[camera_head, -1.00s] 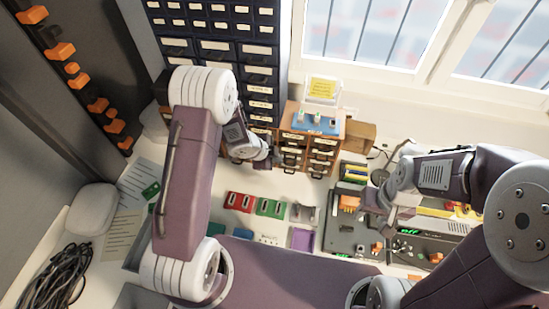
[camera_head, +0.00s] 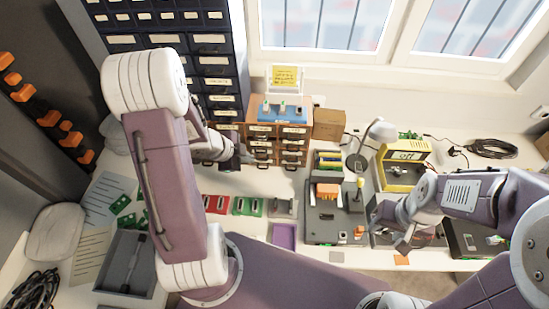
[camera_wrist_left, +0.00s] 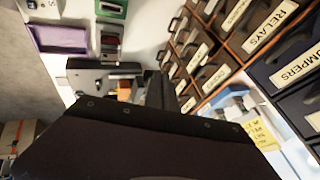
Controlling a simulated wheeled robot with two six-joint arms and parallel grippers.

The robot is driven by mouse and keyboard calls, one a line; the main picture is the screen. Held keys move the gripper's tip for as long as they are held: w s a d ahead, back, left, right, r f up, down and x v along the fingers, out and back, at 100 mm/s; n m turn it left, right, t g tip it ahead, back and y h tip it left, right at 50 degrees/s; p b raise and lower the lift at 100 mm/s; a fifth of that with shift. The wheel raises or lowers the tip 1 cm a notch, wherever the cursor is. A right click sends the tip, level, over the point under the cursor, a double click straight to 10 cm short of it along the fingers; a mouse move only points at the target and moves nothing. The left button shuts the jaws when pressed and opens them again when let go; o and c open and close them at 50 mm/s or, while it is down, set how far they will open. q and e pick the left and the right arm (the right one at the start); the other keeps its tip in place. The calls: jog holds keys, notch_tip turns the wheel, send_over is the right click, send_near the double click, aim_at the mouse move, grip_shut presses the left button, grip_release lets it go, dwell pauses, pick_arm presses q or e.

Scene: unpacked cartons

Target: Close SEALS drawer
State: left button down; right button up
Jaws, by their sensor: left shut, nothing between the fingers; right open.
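A small wooden drawer cabinet (camera_head: 279,140) with several labelled drawers stands on the bench against the back wall. In the left wrist view, its orange-edged drawer fronts (camera_wrist_left: 214,70) show dark handles and white labels. One label there reads RELAYS. I cannot read a SEALS label, nor tell which drawer stands out. My left gripper (camera_head: 236,160) is shut and empty, close to the front of the cabinet's left side; whether it touches a drawer is unclear. Its fingers (camera_wrist_left: 160,92) show in the left wrist view. My right gripper (camera_head: 390,228) is open above the bench at the right, away from the cabinet.
A tall dark drawer cabinet (camera_head: 214,60) stands at left behind my left arm. Red (camera_head: 217,204) and green trays, a purple tray (camera_head: 284,235) and a dark device lie in front. A cardboard box (camera_head: 329,124) stands beside the wooden cabinet. A yellow-framed box (camera_head: 404,165) stands further right.

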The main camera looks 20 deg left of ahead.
pick_arm(q)
jog(key=w+f+b, duration=0.1)
jog(key=w+f, duration=0.7)
jog(key=f, duration=0.1)
jog(key=shift+w+a+f+b, duration=0.2)
jog(key=shift+w+a+b, duration=0.2)
pick_arm(e)
jog(key=shift+a+f, duration=0.2)
jog(key=shift+f, duration=0.35)
jog(key=shift+a+f, duration=0.2)
jog(key=shift+f, duration=0.3)
pick_arm(q)
jog(key=shift+r, duration=0.1)
pick_arm(e)
jog(key=shift+r, duration=0.1)
